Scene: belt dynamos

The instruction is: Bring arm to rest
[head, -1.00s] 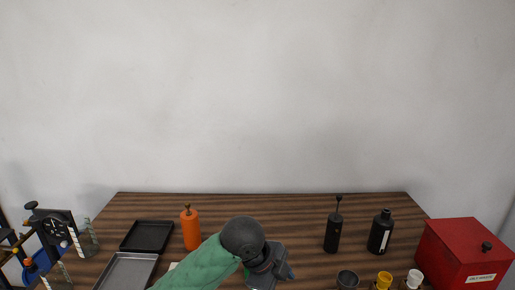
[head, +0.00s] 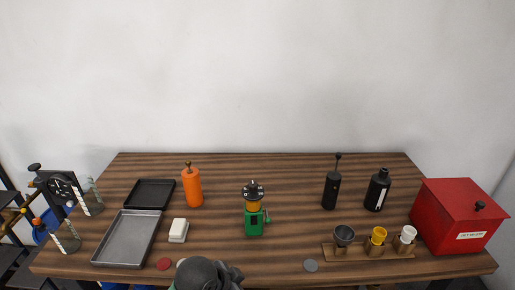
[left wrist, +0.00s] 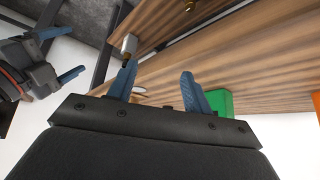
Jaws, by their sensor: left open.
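My left arm's dark grey wrist joint (head: 205,274) shows at the bottom edge of the head view, in front of the table (head: 290,262); its gripper is out of that view. In the left wrist view my left gripper (left wrist: 158,85) has its two blue fingers apart, with nothing between them. The wooden table (left wrist: 235,68) and a green block (left wrist: 218,101) show beyond the fingers. Another gripper with blue fingers, my right one (left wrist: 58,54), is at the left edge of that view, fingers apart and empty.
A green device with a yellow and black top (head: 253,215) stands mid-table. An orange bottle (head: 192,188), white block (head: 178,231) and grey tray (head: 126,238) are left. Black bottles (head: 378,190), a wooden cup rack (head: 345,254) and a red box (head: 458,215) are right.

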